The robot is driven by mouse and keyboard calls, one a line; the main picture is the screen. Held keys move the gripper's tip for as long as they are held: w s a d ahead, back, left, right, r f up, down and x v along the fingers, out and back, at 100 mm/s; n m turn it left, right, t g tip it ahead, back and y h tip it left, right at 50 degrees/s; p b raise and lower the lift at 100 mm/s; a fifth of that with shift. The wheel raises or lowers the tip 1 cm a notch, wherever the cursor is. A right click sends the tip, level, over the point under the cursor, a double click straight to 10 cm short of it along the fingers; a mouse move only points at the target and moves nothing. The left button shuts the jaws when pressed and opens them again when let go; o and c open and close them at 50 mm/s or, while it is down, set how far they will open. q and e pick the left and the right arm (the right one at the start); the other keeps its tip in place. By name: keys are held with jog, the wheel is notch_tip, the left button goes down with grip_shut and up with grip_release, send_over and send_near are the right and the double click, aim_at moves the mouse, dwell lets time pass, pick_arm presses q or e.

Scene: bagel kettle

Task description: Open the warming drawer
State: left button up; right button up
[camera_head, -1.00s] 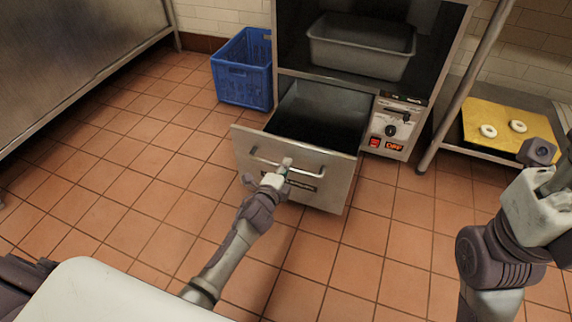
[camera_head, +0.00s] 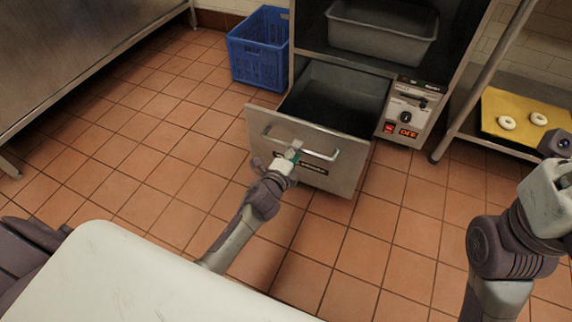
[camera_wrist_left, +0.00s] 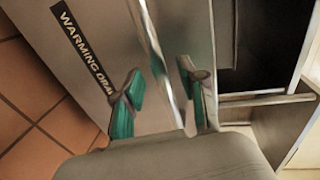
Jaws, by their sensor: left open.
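The warming drawer (camera_head: 262,128) stands pulled out from the cabinet, and its dark, empty-looking inside shows in the head view. Its front carries a metal bar handle (camera_head: 325,155). My left gripper (camera_head: 292,152) is at the handle, left of its middle. In the left wrist view the gripper's green-padded fingers (camera_wrist_left: 165,98) stand apart, with the handle bar (camera_wrist_left: 152,40) running between them. The label "WARMING DRA..." (camera_wrist_left: 83,50) shows beside it, its end hidden by a finger. My right gripper is not in view; only part of the right arm shows at the right edge.
A blue crate (camera_head: 258,65) stands on the floor left of the cabinet. A control panel (camera_head: 408,112) sits right of the drawer. A grey pan (camera_head: 380,38) is above. A yellow board (camera_head: 500,102) with two bagels lies on the right shelf. Tiled floor before the drawer is clear.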

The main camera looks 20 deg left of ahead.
pick_arm(q)
jog(key=v, duration=1)
jog(key=shift+w+d, duration=0.1)
